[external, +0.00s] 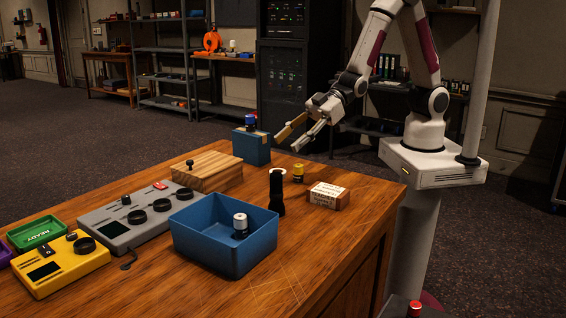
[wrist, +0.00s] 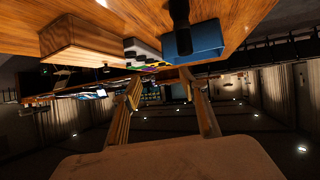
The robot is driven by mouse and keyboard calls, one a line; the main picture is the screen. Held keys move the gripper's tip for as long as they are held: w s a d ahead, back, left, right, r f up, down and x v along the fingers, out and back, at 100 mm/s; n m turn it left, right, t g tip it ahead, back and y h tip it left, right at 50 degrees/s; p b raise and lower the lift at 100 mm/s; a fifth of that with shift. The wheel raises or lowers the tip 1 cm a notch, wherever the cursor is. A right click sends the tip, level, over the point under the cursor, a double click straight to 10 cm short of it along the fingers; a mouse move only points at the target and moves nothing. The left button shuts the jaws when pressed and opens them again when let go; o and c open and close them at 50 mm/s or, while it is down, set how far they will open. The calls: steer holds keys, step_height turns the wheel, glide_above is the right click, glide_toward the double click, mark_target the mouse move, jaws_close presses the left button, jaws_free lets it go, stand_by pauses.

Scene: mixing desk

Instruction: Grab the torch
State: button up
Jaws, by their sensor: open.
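The torch (external: 277,193) is a black cylinder standing upright on the wooden desk, just behind the open blue bin in the external view. In the wrist view a dark upright shape (wrist: 180,14) in front of the blue bin appears to be the torch. My gripper (external: 287,143) is open and empty, above the desk's back edge. It is higher than the torch and apart from it. Its spread fingers also show in the wrist view (wrist: 162,78), with nothing between them.
The blue bin (external: 196,234) holds a white-topped item. A blue box (external: 250,149) and wooden block (external: 207,171) lie left. The desk's right front (external: 330,240) is clear.

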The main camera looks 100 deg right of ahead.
steer(key=n+y, duration=0.1)
steer(key=y, duration=0.1)
glide_toward(281, 174)
steer(key=x, duration=0.4)
steer(key=shift+d, duration=0.3)
steer(key=shift+x, duration=1.25)
steer(key=shift+f, duration=0.1)
steer(key=shift+f+x, duration=0.25)
steer(key=shift+x, duration=2.25)
steer(key=shift+d, duration=0.1)
